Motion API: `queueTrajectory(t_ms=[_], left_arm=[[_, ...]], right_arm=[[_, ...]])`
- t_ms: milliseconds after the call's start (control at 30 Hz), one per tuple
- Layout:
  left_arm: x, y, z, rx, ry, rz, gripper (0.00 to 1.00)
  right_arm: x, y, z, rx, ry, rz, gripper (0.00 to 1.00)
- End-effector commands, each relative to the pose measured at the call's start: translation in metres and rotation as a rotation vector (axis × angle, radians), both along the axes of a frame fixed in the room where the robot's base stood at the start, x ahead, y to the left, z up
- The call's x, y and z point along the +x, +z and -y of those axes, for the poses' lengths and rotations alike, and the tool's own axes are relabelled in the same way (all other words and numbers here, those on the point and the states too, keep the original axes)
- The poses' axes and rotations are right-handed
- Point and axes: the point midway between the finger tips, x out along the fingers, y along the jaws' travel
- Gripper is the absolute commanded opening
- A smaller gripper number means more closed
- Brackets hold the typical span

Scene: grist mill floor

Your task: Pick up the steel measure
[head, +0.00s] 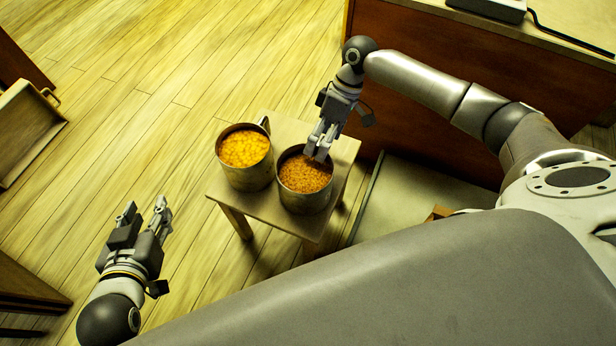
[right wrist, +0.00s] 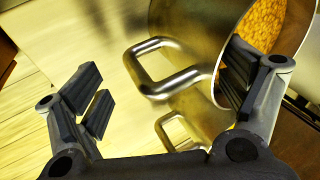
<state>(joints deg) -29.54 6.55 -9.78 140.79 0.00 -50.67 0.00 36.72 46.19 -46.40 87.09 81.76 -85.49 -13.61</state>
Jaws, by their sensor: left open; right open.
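Two steel measures filled with grain stand upright side by side on a small wooden stool (head: 229,192). The left measure (head: 247,178) holds yellow grain and has a handle at its upper right. The right measure (head: 304,201) holds darker orange grain. My right gripper (head: 317,153) is open at the far rim of the right measure, hiding its handle. In the right wrist view, a handle (right wrist: 150,88) lies between its spread fingers, with one finger overlapping a measure's mouth (right wrist: 268,25). My left gripper (head: 145,211) is open and empty over the floor, left of the stool.
A wooden counter (head: 450,75) stands behind the stool at the right, with a dark device (head: 488,8) on top. A pale flat surface (head: 400,205) lies low right of the stool. Wooden furniture (head: 25,130) stands at the left edge. The plank floor between is clear.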

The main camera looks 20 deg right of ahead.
Motion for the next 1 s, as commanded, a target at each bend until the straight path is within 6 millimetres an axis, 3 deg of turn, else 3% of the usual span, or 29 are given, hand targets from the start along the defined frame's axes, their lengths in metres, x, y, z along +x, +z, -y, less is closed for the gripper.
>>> queueTrajectory(t_ms=[233, 533, 1000], left_arm=[[0.013, 0.018, 0.006, -0.028, -0.008, 0.116, 0.41], [0.014, 0.021, 0.007, -0.03, -0.009, 0.126, 0.41], [0.014, 0.021, 0.007, -0.03, -0.009, 0.125, 0.41]], right_arm=[[-0.003, -0.013, -0.006, -0.001, 0.001, 0.001, 0.92], [-0.003, -0.014, -0.006, -0.001, 0.001, 0.0, 0.91], [-0.004, -0.015, -0.006, -0.002, 0.001, -0.002, 0.3]])
